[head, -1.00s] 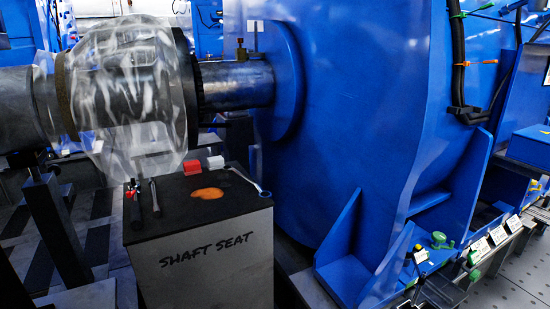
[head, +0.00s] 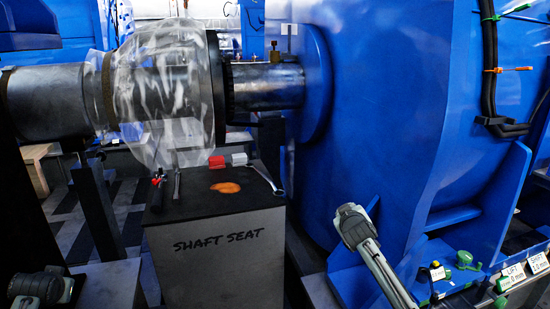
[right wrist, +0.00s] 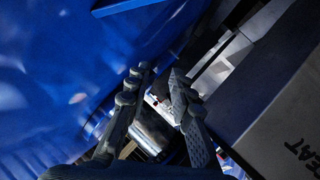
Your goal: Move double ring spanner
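The double ring spanner, silver and long, appears to be the tool (head: 265,180) lying slanted at the right edge of the shaft seat box's dark top (head: 205,206) in the head view. Its ring end is at the front right corner. My right gripper (right wrist: 161,72) shows in the right wrist view with its two fingers apart and nothing between them. It is beside the blue housing and the box marked SEAT, away from the spanner. The spanner cannot be made out in the wrist view. Part of my left arm shows low at the left; its fingers are not visible.
On the box are a red block (head: 217,162), a white block (head: 239,159), an orange patch (head: 225,187), a grey tool (head: 177,184) and a red-and-black tool (head: 157,192). A plastic-wrapped shaft (head: 165,85) is above and behind. The blue housing (head: 400,110) stands at the right.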

